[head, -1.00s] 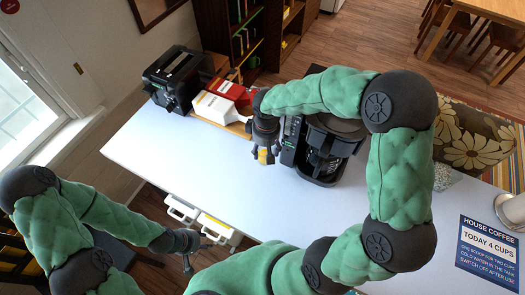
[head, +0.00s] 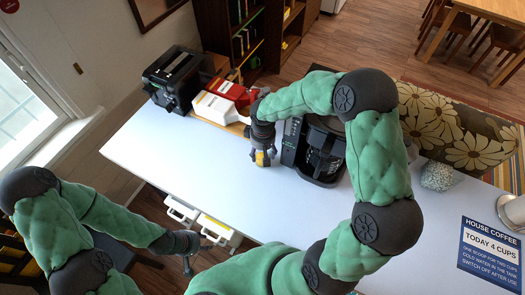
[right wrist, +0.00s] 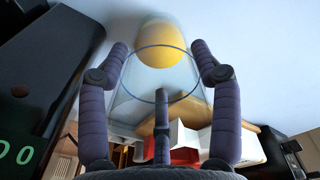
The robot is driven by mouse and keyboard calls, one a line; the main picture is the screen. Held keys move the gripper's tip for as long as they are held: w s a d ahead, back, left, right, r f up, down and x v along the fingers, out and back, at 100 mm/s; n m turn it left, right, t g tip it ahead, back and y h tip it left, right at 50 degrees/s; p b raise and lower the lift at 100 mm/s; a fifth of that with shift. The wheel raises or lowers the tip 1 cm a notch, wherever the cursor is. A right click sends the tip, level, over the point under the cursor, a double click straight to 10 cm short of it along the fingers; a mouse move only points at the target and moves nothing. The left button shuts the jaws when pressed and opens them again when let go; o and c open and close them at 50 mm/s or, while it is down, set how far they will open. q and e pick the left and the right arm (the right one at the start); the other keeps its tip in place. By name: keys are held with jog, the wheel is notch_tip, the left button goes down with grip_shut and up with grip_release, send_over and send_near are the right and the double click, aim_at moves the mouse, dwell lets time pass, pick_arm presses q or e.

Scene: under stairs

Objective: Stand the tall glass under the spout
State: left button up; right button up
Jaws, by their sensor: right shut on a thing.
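My right gripper (head: 262,148) is above the white counter, just left of the black coffee machine (head: 300,155). In the right wrist view its fingers (right wrist: 160,80) are shut around the tall clear glass (right wrist: 138,88), which has a thin blue rim. A yellow patch shows at the glass's far end; I cannot tell if it is inside. The machine also fills the left of the right wrist view (right wrist: 40,60), with green digits. Its spout is not clearly visible. My left gripper (head: 188,257) is empty with fingers spread, low at the counter's front side.
A red and white box group (head: 222,100) on a wooden tray stands behind my right gripper. A black machine (head: 175,78) stands at the far left. A patterned grey pot (head: 437,177) and a blue coffee sign (head: 488,246) are at the right. The counter's middle is clear.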

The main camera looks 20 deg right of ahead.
jog(key=shift+f, duration=0.1)
jog(key=o, duration=1.7)
